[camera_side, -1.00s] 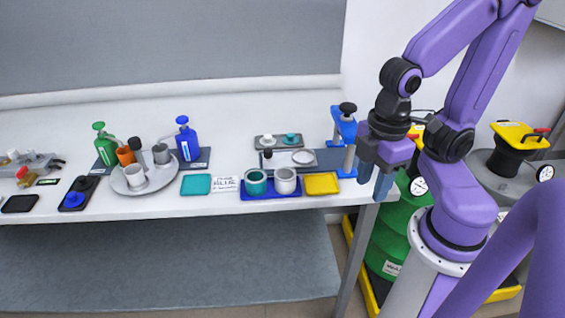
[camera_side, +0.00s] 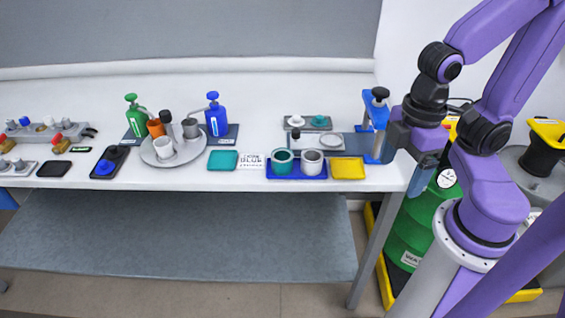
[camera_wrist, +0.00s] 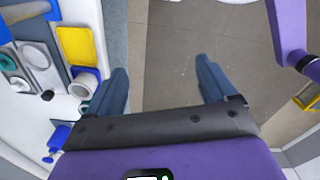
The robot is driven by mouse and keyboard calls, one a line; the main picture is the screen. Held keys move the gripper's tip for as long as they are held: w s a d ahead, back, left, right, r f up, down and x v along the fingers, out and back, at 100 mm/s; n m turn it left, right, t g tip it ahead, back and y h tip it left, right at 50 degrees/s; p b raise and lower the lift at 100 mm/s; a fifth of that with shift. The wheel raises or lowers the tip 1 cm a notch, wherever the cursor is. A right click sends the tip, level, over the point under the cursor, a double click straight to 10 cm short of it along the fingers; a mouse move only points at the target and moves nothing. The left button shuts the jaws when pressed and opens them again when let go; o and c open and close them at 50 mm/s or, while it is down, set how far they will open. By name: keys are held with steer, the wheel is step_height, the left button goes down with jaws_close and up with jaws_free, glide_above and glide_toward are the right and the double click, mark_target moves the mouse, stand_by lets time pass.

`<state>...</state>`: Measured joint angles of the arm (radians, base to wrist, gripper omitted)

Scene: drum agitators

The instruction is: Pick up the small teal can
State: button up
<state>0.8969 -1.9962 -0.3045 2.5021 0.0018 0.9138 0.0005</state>
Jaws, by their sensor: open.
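The small teal can (camera_side: 283,162) stands upright, its open top facing up, on the left of a blue tray (camera_side: 297,176) near the table's front edge in the side view. A white can (camera_side: 312,162) stands right beside it. My gripper (camera_side: 403,165) is open and empty, well right of the cans, around the table's right end. In the wrist view, my gripper (camera_wrist: 160,68) points its spread fingers over bare floor.
A yellow dish (camera_side: 348,168) lies between the cans and my gripper. A blue stand with a black knob (camera_side: 376,115) rises near the table's right end. Grey trays with small parts (camera_side: 316,143) lie behind the cans. A teal flat dish (camera_side: 222,161) and a label card lie left.

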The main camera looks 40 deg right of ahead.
steer(key=w+a+r, duration=0.2)
steer(key=w, duration=0.5)
steer(key=w+a+r, duration=0.1)
steer(key=w+a, duration=0.1)
steer(key=w, duration=0.4)
steer(key=n, duration=0.1)
glide_above(282, 155)
steer(key=s+a, duration=0.1)
steer(key=s, duration=0.1)
steer(key=f, duration=0.9)
steer(key=shift+s+a+f, duration=0.15)
steer(key=shift+s+f, duration=0.05)
steer(key=shift+f, duration=0.2)
steer(key=shift+w+a+f, duration=0.1)
steer(key=shift+w+f, duration=0.1)
steer(key=shift+f, duration=1.15)
steer(key=shift+w+a+f, duration=0.1)
steer(key=shift+w+f, duration=0.05)
steer(key=shift+f, duration=1.2)
steer(key=c, duration=1)
steer(key=shift+c, duration=0.2)
